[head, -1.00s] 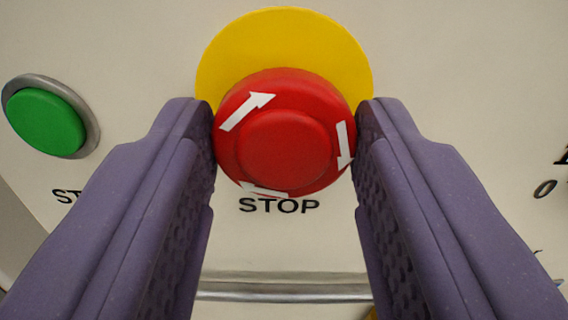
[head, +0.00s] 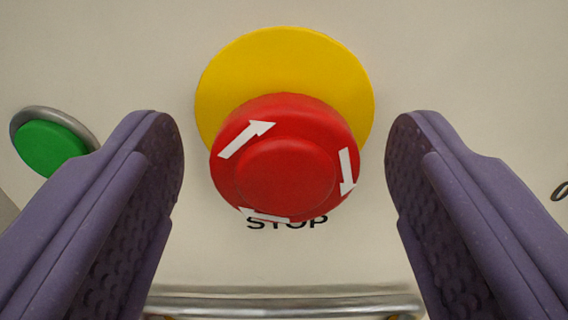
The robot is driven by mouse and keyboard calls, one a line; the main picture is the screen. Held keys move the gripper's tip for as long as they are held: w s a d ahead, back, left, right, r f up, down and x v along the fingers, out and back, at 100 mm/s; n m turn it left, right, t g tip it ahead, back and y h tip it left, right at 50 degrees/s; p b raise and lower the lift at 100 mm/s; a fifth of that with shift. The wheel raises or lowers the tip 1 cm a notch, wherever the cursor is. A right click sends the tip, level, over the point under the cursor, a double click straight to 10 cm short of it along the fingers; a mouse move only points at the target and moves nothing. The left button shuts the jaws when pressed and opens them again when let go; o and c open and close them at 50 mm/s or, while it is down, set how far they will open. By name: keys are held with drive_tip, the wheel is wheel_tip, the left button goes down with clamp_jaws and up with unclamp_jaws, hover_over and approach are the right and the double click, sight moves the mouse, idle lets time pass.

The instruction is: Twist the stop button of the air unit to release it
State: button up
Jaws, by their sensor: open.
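The red stop button (head: 285,172) with white turning arrows sits in front of a round yellow plate (head: 285,60) on the pale panel. It covers part of the black STOP lettering (head: 310,222) below it. My gripper (head: 284,150) is open, with one purple finger on each side of the button. Clear gaps show between both fingers and the button, and nothing is held. Whether the button stands out or is pressed in, I cannot tell.
A green button (head: 48,148) in a grey ring sits at the left, partly behind my left finger. A metal bar (head: 285,303) runs across below the stop button. The pale panel (head: 480,60) is bare at the upper right.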

drive_tip(key=s, duration=0.7)
drive_tip(key=shift+s, duration=0.4)
drive_tip(key=s+a+r+b, duration=0.1)
drive_tip(key=s+r+b, duration=0.25)
drive_tip(key=r, duration=0.55)
drive_tip(key=s+r+g+b, duration=0.1)
drive_tip(key=s+r+b, duration=0.1)
drive_tip(key=s+r, duration=0.5)
drive_tip(key=s+r+g+b, duration=0.1)
drive_tip(key=s+r, duration=0.7)
drive_tip(key=s, duration=1.2)
drive_tip(key=shift+s+d+r+g+b, duration=0.2)
drive_tip(key=shift+s+d+g+b, duration=0.1)
drive_tip(key=shift+d+b, duration=0.25)
drive_tip(key=shift+a, duration=0.1)
